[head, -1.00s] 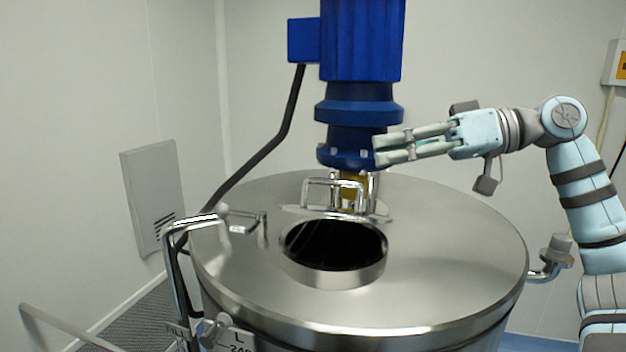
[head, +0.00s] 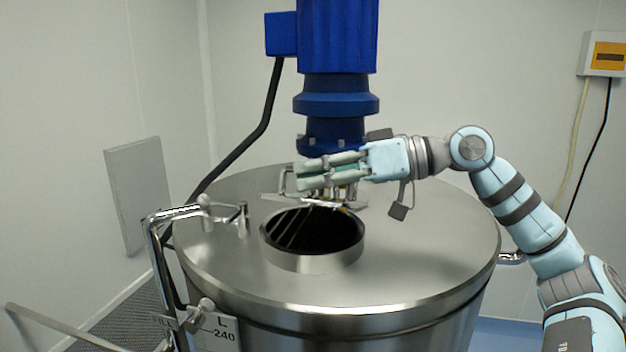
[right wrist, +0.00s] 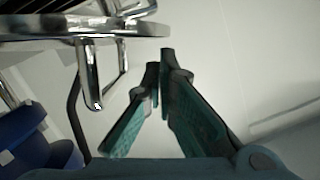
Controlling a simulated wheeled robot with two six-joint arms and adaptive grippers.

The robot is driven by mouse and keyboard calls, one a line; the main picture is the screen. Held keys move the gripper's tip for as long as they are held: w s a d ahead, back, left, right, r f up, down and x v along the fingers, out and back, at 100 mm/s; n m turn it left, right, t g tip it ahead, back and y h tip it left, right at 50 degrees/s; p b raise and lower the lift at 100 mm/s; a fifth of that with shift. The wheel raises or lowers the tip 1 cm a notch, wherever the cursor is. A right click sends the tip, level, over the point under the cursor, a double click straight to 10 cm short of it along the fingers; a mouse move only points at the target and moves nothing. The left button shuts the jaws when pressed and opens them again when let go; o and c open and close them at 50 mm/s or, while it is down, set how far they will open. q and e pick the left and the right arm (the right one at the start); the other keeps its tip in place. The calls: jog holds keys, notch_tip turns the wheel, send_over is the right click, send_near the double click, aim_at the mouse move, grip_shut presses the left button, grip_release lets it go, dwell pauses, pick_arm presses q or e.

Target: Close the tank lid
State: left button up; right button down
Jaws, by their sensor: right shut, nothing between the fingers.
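The steel tank (head: 420,260) has a round, dark opening (head: 315,237) in its top, which is uncovered. The lid (head: 355,202) shows as a thin, nearly edge-on plate behind the opening, partly hidden by my gripper. Its bent handle (head: 284,183) shows left of the fingers. My right gripper (head: 298,176) is shut and empty, over the lid and in front of the blue motor. In the right wrist view the lid plate (right wrist: 140,28) and handle (right wrist: 97,95) lie left of the closed fingers (right wrist: 163,70), apparently apart from them. My left gripper is not in view.
The blue motor (head: 338,55) stands upright behind the opening, with a black cable curving left. A bent steel pipe (head: 155,245) rises at the tank's left edge. A yellow-fronted box (head: 608,58) hangs on the right wall. Air above the tank's left side is free.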

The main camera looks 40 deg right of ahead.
aim_at(306, 254)
jog(key=shift+w, duration=0.15)
jog(key=shift+a+f, duration=0.1)
jog(key=shift+f, duration=0.1)
jog(key=f+n+b, duration=0.1)
jog(key=f+b, duration=0.1)
jog(key=b, duration=0.1)
jog(key=s+a+f+n+b, duration=0.1)
jog(key=f+b, duration=0.2)
jog(key=s+a+f+n+h+b, duration=0.1)
jog(key=f+b, duration=0.1)
jog(key=b, duration=0.1)
jog(key=shift+a+f+n+t+b, duration=0.25)
jog(key=shift+f+n+t+b, duration=0.05)
jog(key=shift+f+n+b, duration=0.1)
jog(key=shift+a+r, duration=0.1)
jog(key=shift+r, duration=0.1)
notch_tip(306, 254, up, 5)
jog(key=p, duration=0.6)
jog(key=shift+w+r, duration=0.1)
jog(key=shift+w, duration=0.05)
jog(key=f+b+v, duration=0.1)
jog(key=b+v, duration=0.4)
jog(key=v, duration=0.5)
